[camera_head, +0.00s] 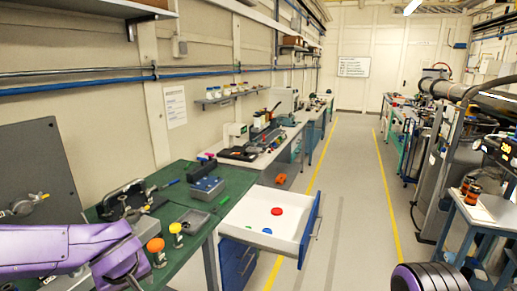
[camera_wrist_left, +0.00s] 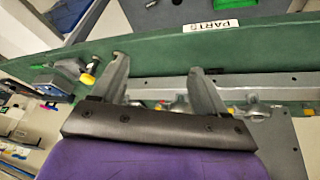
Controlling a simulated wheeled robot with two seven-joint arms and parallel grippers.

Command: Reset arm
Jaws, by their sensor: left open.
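My purple left arm comes in from the left in the head view, over the near end of the green workbench (camera_head: 176,268). In the left wrist view my left gripper (camera_wrist_left: 158,65) is open, its two grey fingers apart with nothing between them. Behind the fingers are the green bench surface (camera_wrist_left: 150,54) and a grey rail (camera_wrist_left: 262,83) with metal fittings. In the head view the gripper's fingers are mostly hidden or cut off at the lower edge. My right gripper is not in view.
An open white drawer (camera_head: 252,228) holds a red disc (camera_head: 277,211) and small coloured pieces. Orange-topped (camera_head: 156,245) and yellow-topped (camera_head: 175,228) items stand by my arm. A grey tray (camera_head: 192,220) and blue-grey box (camera_head: 206,188) lie beyond. The aisle floor (camera_head: 350,190) is clear.

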